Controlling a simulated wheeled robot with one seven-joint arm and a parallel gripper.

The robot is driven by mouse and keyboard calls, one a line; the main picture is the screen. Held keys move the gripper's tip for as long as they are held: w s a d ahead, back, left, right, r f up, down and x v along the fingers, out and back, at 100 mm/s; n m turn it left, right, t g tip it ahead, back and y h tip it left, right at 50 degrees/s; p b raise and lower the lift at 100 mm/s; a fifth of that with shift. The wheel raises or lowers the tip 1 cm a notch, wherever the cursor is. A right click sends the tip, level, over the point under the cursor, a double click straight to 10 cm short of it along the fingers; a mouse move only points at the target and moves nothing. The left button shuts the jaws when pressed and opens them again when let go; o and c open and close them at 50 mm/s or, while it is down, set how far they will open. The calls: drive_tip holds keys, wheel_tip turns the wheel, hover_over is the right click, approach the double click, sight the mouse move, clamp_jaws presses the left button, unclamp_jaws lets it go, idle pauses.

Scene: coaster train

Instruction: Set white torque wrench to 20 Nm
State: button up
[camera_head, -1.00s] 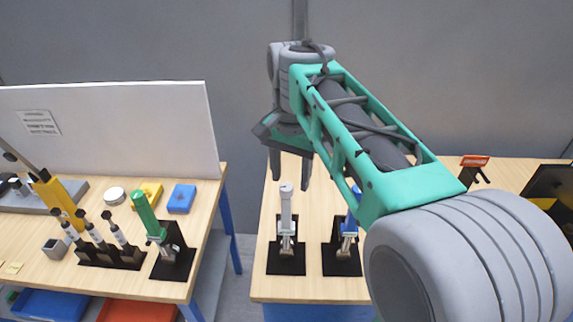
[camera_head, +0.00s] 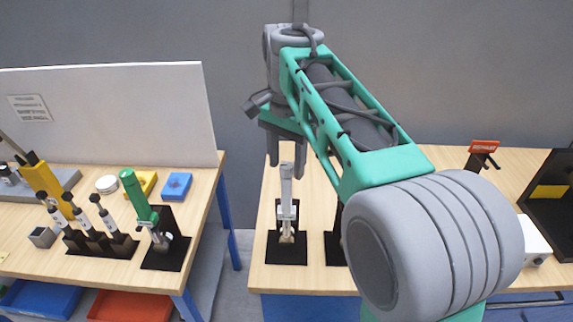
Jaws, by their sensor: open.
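The white torque wrench (camera_head: 286,195) stands upright in a black holder (camera_head: 287,252) near the left edge of the right-hand table. Its pale handle points up. My gripper (camera_head: 287,158) hangs above it with fingers pointing down, open, one finger on each side of the handle's top in the picture. Whether the fingers are level with the handle in depth, or touch it, I cannot tell. The scale on the wrench is too small to read.
A second black holder (camera_head: 333,248) stands to the right, mostly hidden by my arm. A green wrench (camera_head: 138,197) and several screwdriver-like tools stand on the left table (camera_head: 205,200). A gap separates the tables. A red-topped stand (camera_head: 484,147) and a white box (camera_head: 535,240) are at right.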

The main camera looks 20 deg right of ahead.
drive_tip(key=shift+c, duration=0.5)
clamp_jaws()
drive_tip(key=shift+n, duration=0.3)
drive_tip(key=n, duration=0.3)
drive_tip(key=shift+n, duration=0.3)
drive_tip(key=n, duration=0.3)
drive_tip(key=shift+n, duration=0.3)
drive_tip(key=n, duration=0.4)
drive_tip(key=shift+n, duration=2)
